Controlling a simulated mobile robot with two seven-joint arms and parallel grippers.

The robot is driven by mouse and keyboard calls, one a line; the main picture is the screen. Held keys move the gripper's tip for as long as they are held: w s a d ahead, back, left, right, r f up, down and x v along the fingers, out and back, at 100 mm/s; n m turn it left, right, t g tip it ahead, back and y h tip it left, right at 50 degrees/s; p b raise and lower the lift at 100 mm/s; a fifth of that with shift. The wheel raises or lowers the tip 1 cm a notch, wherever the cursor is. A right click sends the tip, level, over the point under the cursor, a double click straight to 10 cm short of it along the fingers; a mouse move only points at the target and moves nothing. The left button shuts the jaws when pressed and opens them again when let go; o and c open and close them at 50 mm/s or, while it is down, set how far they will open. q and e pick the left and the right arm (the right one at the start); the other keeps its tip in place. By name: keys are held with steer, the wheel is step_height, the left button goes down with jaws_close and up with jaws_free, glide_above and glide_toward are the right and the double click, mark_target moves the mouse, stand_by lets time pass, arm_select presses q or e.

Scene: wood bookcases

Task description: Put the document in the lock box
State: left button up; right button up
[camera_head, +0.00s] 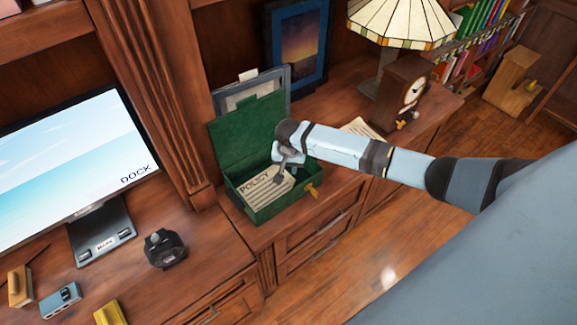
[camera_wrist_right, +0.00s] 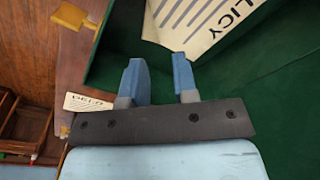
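The green lock box (camera_head: 272,208) stands on the wooden desk with its lid (camera_head: 243,132) raised. A cream document (camera_head: 266,190) marked "POLICY" lies inside, partly covered by my gripper in the head view. My right gripper (camera_head: 282,172) is over the box opening. In the right wrist view its two blue fingers (camera_wrist_right: 158,68) are apart with nothing between them. The document (camera_wrist_right: 195,22) shows just beyond the fingertips there, against the green box interior (camera_wrist_right: 275,95). I cannot tell whether the fingers touch the box. My left gripper is not in view.
Another paper (camera_head: 362,128) lies on the desk behind my right arm, near a wooden clock (camera_head: 403,88) and a lamp (camera_head: 405,22). A monitor (camera_head: 70,160) and a black device (camera_head: 165,248) stand left of the box. Framed pictures stand behind it.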

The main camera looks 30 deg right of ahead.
step_height(320, 180, up, 12)
steer(key=s+a+f+n+t+y, duration=0.4)
steer(key=s+a+f+n, duration=0.2)
steer(key=s+a+f, duration=0.6)
steer(key=s+a+n+t, duration=0.2)
steer(key=s+n+t, duration=0.2)
steer(key=s, duration=1)
steer(key=shift+s+r+n+t, duration=0.2)
steer(key=shift+s+n+t, duration=0.2)
steer(key=shift+t, duration=0.6)
steer(key=shift+c, duration=0.4)
